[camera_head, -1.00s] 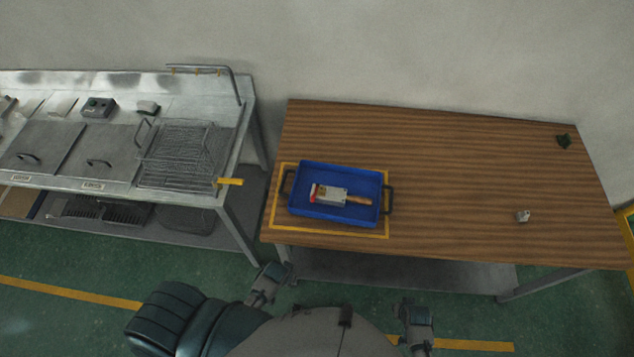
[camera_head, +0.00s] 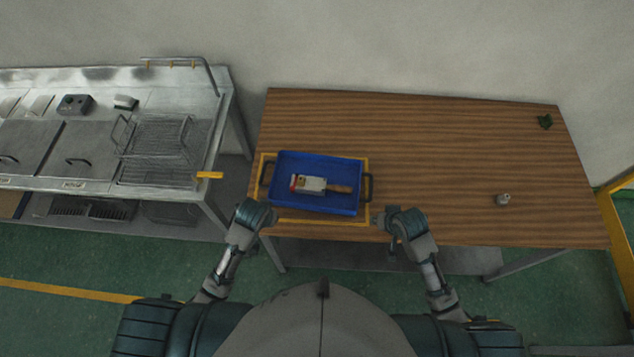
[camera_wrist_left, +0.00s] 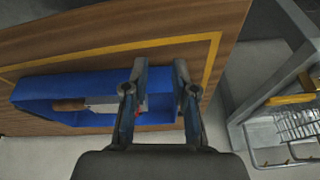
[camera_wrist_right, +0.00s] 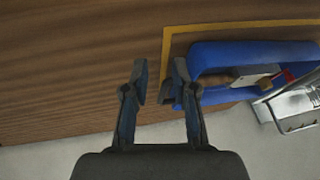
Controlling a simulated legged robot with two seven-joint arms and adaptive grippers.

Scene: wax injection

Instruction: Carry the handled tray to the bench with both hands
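The blue handled tray (camera_head: 318,206) sits on the wooden bench (camera_head: 440,150), inside a yellow outline (camera_head: 300,221) near its left front corner. It has a dark handle at each end and holds a metal-bladed tool with a wooden handle (camera_head: 340,189). My left gripper (camera_head: 270,215) is at the tray's left front, and my right gripper (camera_head: 386,216) is at its right front. The wrist views show the left fingers (camera_wrist_left: 162,95) open by one tray end, and the right fingers (camera_wrist_right: 159,85) open beside the other. Neither visibly grips a handle.
The bench middle is clear.

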